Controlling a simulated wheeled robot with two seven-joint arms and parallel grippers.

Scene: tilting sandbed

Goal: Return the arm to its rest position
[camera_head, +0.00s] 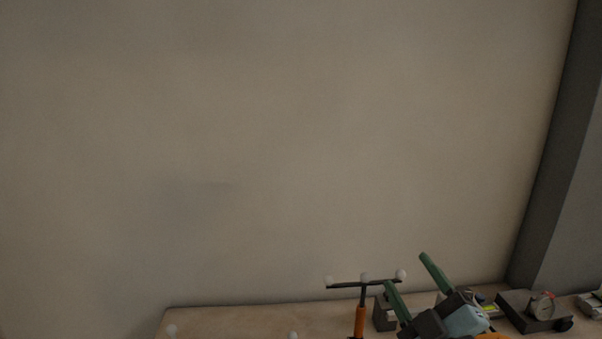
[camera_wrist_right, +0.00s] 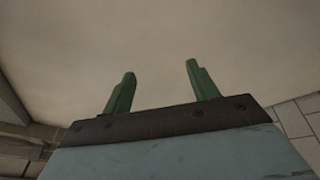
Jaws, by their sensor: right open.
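My right gripper (camera_head: 408,279) shows at the bottom of the head view, with two green fingers pointing up and to the left. It is in front of the back edge of the table (camera_head: 230,318). In the right wrist view my right gripper (camera_wrist_right: 160,86) has its two green fingers well apart. Nothing is between them, only plain wall behind. My left gripper is not in either view.
An orange-handled tool with a dark T-shaped top and pale balls (camera_head: 361,315) stands just left of my gripper. A dark box with a round dial (camera_head: 540,308) is at the right. A pale wall (camera_head: 280,140) fills most of the view. A grey pillar (camera_head: 560,200) stands at right.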

